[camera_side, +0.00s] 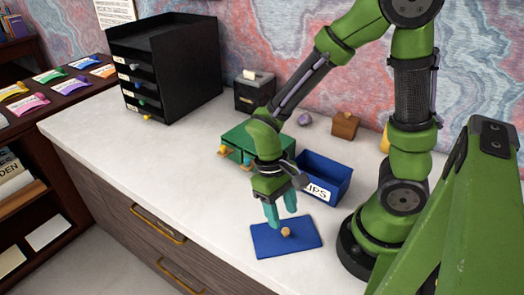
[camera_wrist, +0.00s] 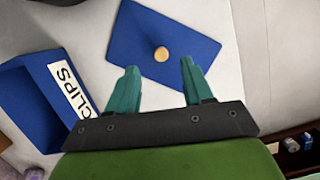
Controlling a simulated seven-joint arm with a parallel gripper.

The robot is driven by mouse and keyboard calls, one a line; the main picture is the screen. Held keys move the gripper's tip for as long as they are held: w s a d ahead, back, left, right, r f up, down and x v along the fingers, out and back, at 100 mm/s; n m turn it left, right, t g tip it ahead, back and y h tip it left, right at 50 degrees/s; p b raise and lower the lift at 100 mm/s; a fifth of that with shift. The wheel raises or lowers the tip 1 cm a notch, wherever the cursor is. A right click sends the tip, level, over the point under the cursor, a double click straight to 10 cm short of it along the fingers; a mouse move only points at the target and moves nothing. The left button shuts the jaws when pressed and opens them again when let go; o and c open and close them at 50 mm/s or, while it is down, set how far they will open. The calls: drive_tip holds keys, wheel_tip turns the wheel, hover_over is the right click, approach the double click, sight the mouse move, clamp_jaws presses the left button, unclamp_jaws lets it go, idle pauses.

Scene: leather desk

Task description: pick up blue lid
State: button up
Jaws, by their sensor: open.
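The blue lid (camera_side: 268,243) lies flat on the white desk top, with a round tan knob (camera_side: 286,232) at its middle. The lid also shows in the wrist view (camera_wrist: 185,25), with its knob (camera_wrist: 161,54) beyond the fingertips and roughly between them. My gripper (camera_side: 281,222) has teal fingers pointing down above the lid, close to the knob. In the wrist view my gripper (camera_wrist: 159,68) is open, with nothing between its fingers.
An open blue box labelled "CLIPS" (camera_side: 323,168) stands just behind the lid. A green drawer unit (camera_side: 232,141) is behind my gripper, and a black drawer tower (camera_side: 185,70) stands at the back left. The desk's left front is clear.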

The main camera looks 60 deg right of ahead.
sight(286, 230)
drive_tip(key=x, duration=0.4)
drive_tip(key=shift+s+a+f, duration=0.1)
drive_tip(key=shift+s+f, duration=0.05)
drive_tip(key=shift+f, duration=0.05)
drive_tip(key=shift+c, duration=0.2)
clamp_jaws()
